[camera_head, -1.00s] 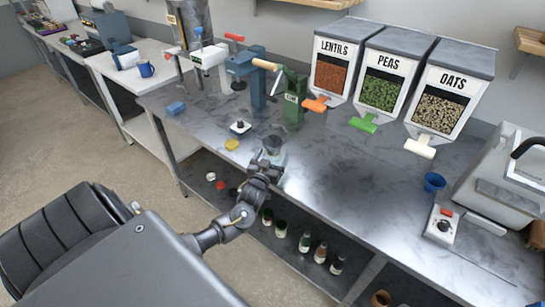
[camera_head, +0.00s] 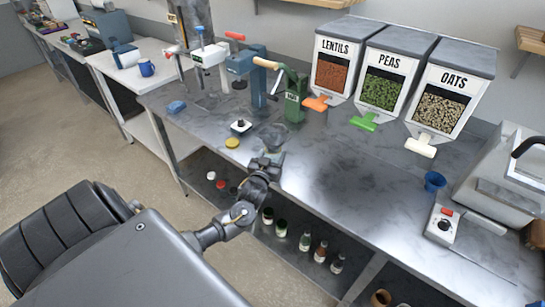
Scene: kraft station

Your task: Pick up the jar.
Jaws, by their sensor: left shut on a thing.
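The jar (camera_head: 271,136) is a small, greyish, see-through vessel over the near edge of the metal workbench. My left gripper (camera_head: 267,158) reaches in from the lower left and is shut on the jar. The gripper covers the jar's lower part. The jar looks held up above the bench top, though the gap beneath it is hidden. My right gripper is not in view.
A yellow disc (camera_head: 232,143) and a small black-knobbed device (camera_head: 241,126) lie left of the jar. A green press (camera_head: 293,97) stands behind it. Dispensers for lentils (camera_head: 333,73), peas (camera_head: 380,90) and oats (camera_head: 437,107) line the back. The bench to the right is mostly clear.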

